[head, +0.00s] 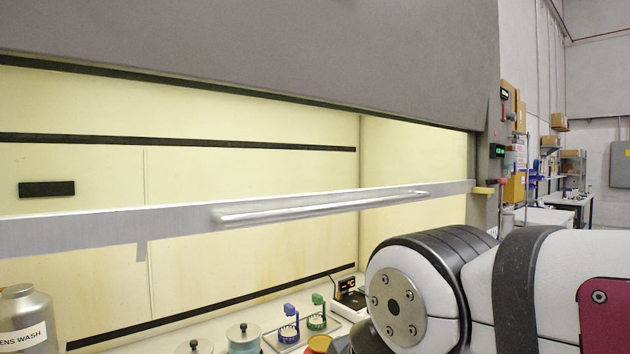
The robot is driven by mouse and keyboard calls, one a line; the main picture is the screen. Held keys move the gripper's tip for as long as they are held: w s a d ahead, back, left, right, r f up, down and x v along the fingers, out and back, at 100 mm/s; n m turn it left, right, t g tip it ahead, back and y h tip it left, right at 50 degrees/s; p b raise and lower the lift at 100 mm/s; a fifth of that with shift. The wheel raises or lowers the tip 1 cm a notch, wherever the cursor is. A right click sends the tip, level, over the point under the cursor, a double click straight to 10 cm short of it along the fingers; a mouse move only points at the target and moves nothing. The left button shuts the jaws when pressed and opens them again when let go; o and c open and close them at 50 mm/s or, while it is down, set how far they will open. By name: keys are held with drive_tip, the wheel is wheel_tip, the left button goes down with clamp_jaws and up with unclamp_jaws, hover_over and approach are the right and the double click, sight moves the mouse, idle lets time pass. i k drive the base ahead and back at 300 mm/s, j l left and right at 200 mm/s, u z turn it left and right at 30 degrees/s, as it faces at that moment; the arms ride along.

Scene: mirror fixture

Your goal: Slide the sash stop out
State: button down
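The fume hood's sash has a pale metal bottom rail (110,225) with a long round handle (320,208). The rail crosses the hood opening about midway up and rises toward the right in the picture. A small yellow block (483,190) at the right end of the rail, by the grey side post, looks like the sash stop. I cannot tell how far it sticks out or whether it touches the rail. My arm fills the lower right, below and in front of the block. My gripper does not show.
Inside the hood's lower part stand a grey bottle (27,318), lidded pots (243,338), a blue holder (290,320), a green holder (318,312) and a small display device (348,293). Small display boxes (497,150) are fixed on the right post. A workbench (567,200) stands far right.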

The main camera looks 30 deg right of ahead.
sight(503, 181)
drive_tip(key=l+z, duration=0.15)
drive_tip(key=z, duration=1.55)
